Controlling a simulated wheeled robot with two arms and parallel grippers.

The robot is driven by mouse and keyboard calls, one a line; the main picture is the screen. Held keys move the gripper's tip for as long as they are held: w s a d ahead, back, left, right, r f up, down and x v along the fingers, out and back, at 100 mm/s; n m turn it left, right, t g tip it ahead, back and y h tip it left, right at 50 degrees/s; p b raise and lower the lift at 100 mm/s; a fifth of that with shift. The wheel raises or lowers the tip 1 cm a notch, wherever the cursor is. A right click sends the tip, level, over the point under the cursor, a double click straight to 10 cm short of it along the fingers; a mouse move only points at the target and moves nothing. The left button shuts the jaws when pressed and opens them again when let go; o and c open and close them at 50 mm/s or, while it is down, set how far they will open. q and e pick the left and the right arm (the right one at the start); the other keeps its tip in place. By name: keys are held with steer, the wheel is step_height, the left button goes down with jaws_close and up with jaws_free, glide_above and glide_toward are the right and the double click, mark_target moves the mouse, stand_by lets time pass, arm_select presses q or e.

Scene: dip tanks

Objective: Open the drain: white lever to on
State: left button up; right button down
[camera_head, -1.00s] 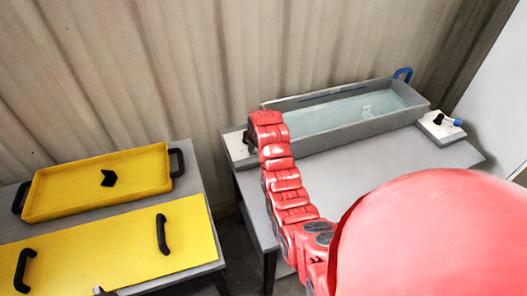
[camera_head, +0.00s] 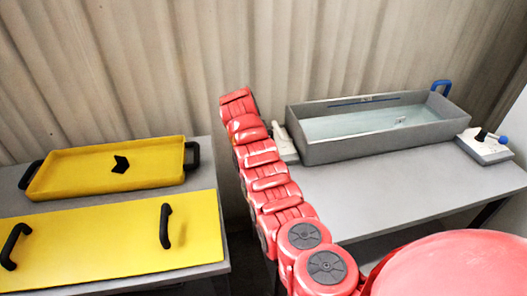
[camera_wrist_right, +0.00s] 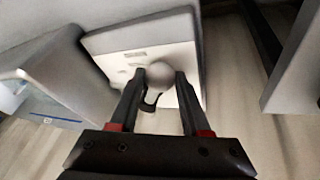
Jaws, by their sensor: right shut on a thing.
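The white lever's round knob (camera_wrist_right: 163,76) sits between the two fingers of my right gripper (camera_wrist_right: 160,84) in the right wrist view. The gripper is shut on it. The lever rises from a pale control plate (camera_wrist_right: 178,60) with small dark markings, too blurred to read. In the head view this control box (camera_head: 287,152) stands at the left end of the grey tank (camera_head: 375,135), partly hidden by my red right arm. The right gripper itself is hidden there. The tank holds clear water. My left gripper is not in view.
A second control box (camera_head: 485,148) with a blue-tipped lever stands right of the tank. A blue handle (camera_head: 441,86) is at the tank's back right. The grey table (camera_head: 400,185) is clear in front. On the left table are a yellow tray (camera_head: 65,180) and a yellow lid (camera_head: 110,250).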

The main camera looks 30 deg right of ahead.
steer(key=shift+w+a+m+b, duration=0.3)
steer(key=shift+m+b, duration=0.3)
steer(key=shift+b, duration=0.4)
steer(key=shift+w+g, duration=0.1)
steer(key=shift+g, duration=0.2)
steer(key=c, duration=0.7)
jaws_free()
steer(key=b+v, duration=0.1)
steer(key=v, duration=1.6)
steer(key=shift+a+b, duration=0.3)
